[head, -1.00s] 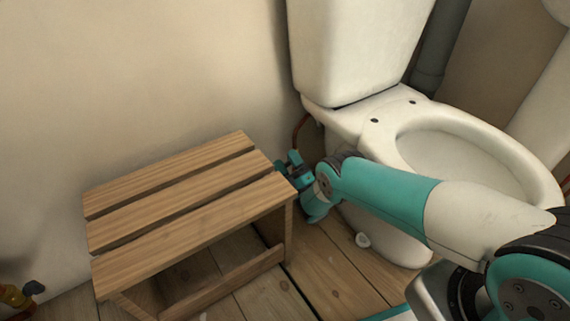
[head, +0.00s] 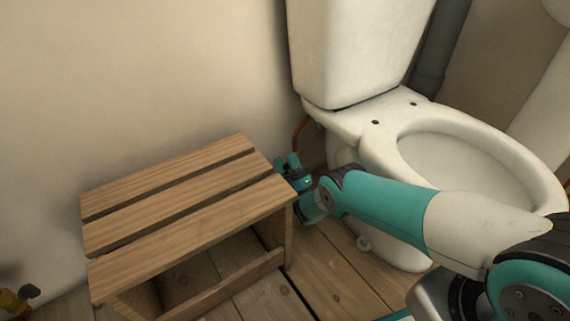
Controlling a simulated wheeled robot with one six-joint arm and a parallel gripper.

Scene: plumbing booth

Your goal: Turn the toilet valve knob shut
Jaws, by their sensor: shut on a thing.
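My gripper (head: 284,163) is low between the wooden stool and the toilet (head: 385,130), near the wall. Its teal fingers point toward the wall beside the stool's far right corner. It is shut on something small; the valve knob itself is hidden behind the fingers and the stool. A copper pipe (head: 300,129) comes down from under the cistern just right of and above the gripper.
The slatted wooden stool (head: 180,196) stands close to the left of my gripper. The toilet bowl is close on the right of my arm. A brass fitting (head: 15,301) is at the lower left. Some plank floor (head: 340,285) is bare in front.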

